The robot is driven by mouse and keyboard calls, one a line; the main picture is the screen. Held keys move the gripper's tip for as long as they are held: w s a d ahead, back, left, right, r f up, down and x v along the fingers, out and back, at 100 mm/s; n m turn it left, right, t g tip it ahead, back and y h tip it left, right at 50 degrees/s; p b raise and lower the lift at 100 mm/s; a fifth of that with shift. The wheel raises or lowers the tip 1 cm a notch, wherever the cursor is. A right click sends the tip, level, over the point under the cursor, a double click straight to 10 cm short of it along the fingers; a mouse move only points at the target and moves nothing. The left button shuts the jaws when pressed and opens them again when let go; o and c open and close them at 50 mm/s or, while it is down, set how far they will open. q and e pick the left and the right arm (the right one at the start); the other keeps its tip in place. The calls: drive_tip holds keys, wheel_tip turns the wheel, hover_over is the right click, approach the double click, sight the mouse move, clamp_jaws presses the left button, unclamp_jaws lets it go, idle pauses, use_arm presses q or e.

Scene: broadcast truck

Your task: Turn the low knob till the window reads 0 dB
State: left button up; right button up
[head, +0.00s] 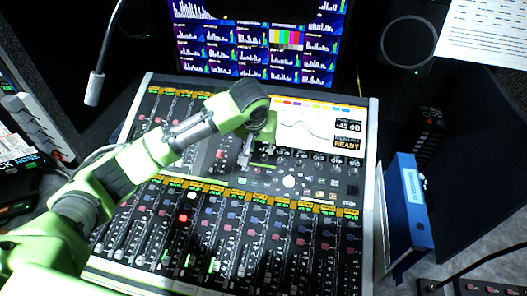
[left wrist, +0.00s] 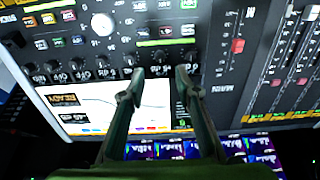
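The mixing console (head: 145,110) has a screen (head: 305,128) showing a curve. Its window (head: 348,126) reads about -43 dB, with a yellow READY label below. A row of small dark knobs (left wrist: 102,72) runs along the screen's edge in the left wrist view. I cannot read which is the low knob. My left gripper (head: 257,157) is over the panel just left of the screen. In the left wrist view its fingers (left wrist: 158,82) are apart with nothing between the tips, and one knob (left wrist: 160,62) lies just beyond them. My right gripper is not in view.
Rows of faders (head: 230,240) fill the console's front. Monitors (head: 260,45) stand behind it. A gooseneck microphone (head: 95,88) rises at the left. A blue binder (head: 410,205) stands close to the console's right side. A white round knob (head: 289,181) is below the screen.

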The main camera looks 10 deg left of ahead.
sight(264, 156)
use_arm(q)
drive_tip(key=p+x, duration=0.1)
drive_tip(key=x, duration=0.5)
drive_tip(key=shift+w+f, duration=0.15)
drive_tip(key=shift+f, duration=0.05)
drive_tip(key=shift+w+f, duration=0.2)
drive_tip(key=shift+f, duration=0.35)
drive_tip(key=shift+w+f, duration=0.15)
drive_tip(key=shift+f, duration=0.05)
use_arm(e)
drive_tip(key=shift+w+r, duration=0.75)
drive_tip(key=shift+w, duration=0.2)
use_arm(q)
clamp_jaws()
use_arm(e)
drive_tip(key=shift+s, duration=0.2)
